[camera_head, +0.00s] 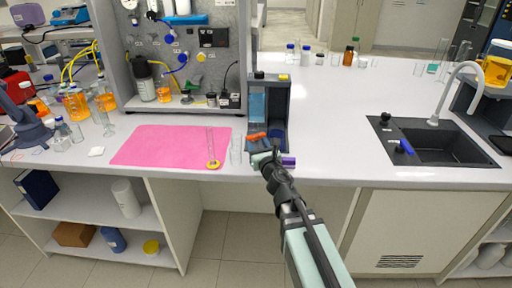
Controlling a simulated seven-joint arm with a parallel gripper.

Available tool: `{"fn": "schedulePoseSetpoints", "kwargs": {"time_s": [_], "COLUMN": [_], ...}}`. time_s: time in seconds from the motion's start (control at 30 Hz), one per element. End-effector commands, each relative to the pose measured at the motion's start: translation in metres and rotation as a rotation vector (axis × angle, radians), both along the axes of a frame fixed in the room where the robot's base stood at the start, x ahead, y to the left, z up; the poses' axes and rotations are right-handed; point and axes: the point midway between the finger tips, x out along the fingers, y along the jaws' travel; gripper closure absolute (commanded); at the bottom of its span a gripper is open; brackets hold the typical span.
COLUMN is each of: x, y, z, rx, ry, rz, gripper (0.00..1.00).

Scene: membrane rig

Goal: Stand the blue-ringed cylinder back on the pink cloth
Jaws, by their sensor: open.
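The pink cloth (160,147) lies flat on the white bench, left of centre. A clear, slim cylinder with a yellow base (212,163) stands upright on its right front part. A clear glass vessel (236,150) stands just off the cloth's right edge. I cannot make out a blue-ringed cylinder for certain. My gripper (262,153) is open at the bench's front edge, right of the cloth, in front of a dark open box (284,120). Small orange and purple parts show beside my gripper; I cannot tell what they belong to. My gripper and arm hide part of this area.
A grey panel rig (230,60) with bottles on its shelf stands behind the cloth. Several orange flasks and glassware crowd the left. A dark sink (440,145) with a tap is at the right. The bench between box and sink is clear.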

Motion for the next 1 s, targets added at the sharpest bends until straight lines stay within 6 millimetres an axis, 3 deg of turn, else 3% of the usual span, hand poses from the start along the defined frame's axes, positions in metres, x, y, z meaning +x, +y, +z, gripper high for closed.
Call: {"fn": "schedulePoseSetpoints", "kwargs": {"time_s": [0.27,0.57,1.0], "x": [0.031,0.033,0.033], "y": [0.012,0.014,0.014], "z": [0.0,0.0,0.0], "rx": [0.001,0.001,0.001], "ry": [0.0,-0.001,-0.001], "rz": [0.0,0.0,0.0], "gripper": [0.49,0.49,0.89]}}
